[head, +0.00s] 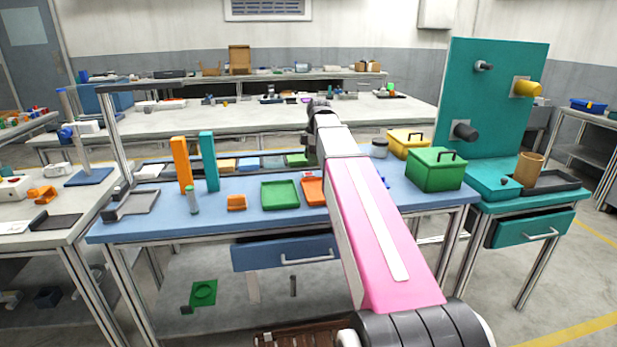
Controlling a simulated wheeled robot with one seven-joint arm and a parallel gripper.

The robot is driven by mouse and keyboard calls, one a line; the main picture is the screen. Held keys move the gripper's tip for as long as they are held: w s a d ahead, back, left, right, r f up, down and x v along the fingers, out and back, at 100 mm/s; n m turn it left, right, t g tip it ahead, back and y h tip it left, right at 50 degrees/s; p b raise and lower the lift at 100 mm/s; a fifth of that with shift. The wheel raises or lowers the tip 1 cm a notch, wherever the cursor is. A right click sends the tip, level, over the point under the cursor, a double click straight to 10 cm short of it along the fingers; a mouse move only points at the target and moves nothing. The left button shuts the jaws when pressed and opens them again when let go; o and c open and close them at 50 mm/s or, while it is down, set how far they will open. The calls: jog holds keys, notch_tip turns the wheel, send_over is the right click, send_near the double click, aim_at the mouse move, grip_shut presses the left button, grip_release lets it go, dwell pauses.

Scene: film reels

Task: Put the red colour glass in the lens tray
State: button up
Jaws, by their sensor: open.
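I cannot make out the red colour glass; my pink and white arm covers part of the blue workbench (240,216). I cannot tell which container is the lens tray. A shallow green tray (280,196) lies on the bench left of my arm. An orange tray (313,191) lies close to its right, partly hidden by the arm. My arm reaches from the lower right over the bench, and its far end bends down behind the upper link. My gripper's fingers are hidden there.
Green (435,170) and yellow (407,143) boxes stand right of my arm. The front-left bench top has free room.

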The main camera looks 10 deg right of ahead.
aim_at(309, 173)
jog(key=shift+w+a+f, duration=0.1)
jog(key=shift+a+f, duration=0.1)
jog(key=shift+f, duration=1.25)
jog(key=shift+w+a+f, duration=0.1)
jog(key=shift+a+f, duration=0.05)
jog(key=shift+f, duration=1.3)
jog(key=c, duration=0.8)
jog(key=shift+o, duration=0.2)
jog(key=shift+r, duration=0.1)
